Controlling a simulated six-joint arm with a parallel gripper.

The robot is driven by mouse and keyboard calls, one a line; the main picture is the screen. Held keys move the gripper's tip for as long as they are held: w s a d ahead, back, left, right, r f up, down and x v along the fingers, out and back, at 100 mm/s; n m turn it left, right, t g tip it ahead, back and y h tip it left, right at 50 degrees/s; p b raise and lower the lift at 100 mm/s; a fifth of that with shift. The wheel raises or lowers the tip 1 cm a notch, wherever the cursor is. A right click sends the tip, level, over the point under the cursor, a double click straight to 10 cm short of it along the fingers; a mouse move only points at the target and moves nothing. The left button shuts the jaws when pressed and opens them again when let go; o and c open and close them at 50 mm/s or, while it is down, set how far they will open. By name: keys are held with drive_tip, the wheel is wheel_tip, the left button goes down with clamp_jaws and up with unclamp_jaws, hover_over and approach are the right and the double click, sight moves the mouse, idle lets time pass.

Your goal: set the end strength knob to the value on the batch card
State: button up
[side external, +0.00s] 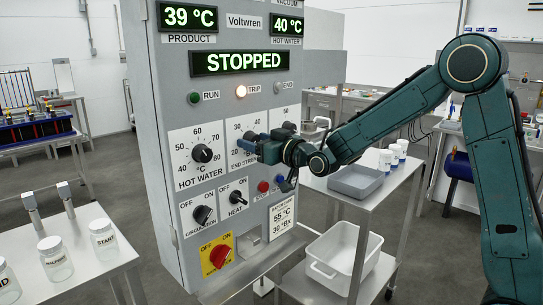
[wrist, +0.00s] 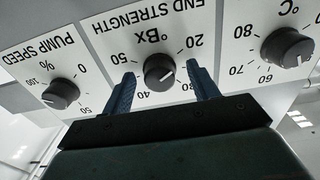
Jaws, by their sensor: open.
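The end strength knob (wrist: 159,72) is black and round, on a white plate marked °Bx, upside down in the wrist view. Its white mark points towards the right, around the 20 to 30 side; the exact reading is unclear. My gripper (wrist: 161,72) is open, with one blue finger on each side of the knob. I cannot tell whether the fingers touch it. In the side view my gripper (side external: 254,143) is at the panel and mostly hides this knob. The batch card (side external: 282,218) at the panel's lower right reads 55 °C and 30 °Bx.
The hot water knob (side external: 202,153) is left of my gripper, and the pump speed knob (wrist: 61,94) is on its other side. Push buttons (side external: 263,187) and a red-yellow switch (side external: 219,256) sit below. A trolley with a grey tray (side external: 356,181) stands right of the panel.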

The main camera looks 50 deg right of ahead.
drive_tip(key=c, duration=1)
drive_tip(key=shift+m, duration=0.4)
drive_tip(key=m, duration=0.3)
drive_tip(key=shift+m, duration=0.3)
drive_tip(key=m, duration=0.3)
drive_tip(key=shift+m, duration=0.3)
drive_tip(key=m, duration=0.4)
drive_tip(key=shift+m, duration=1.9)
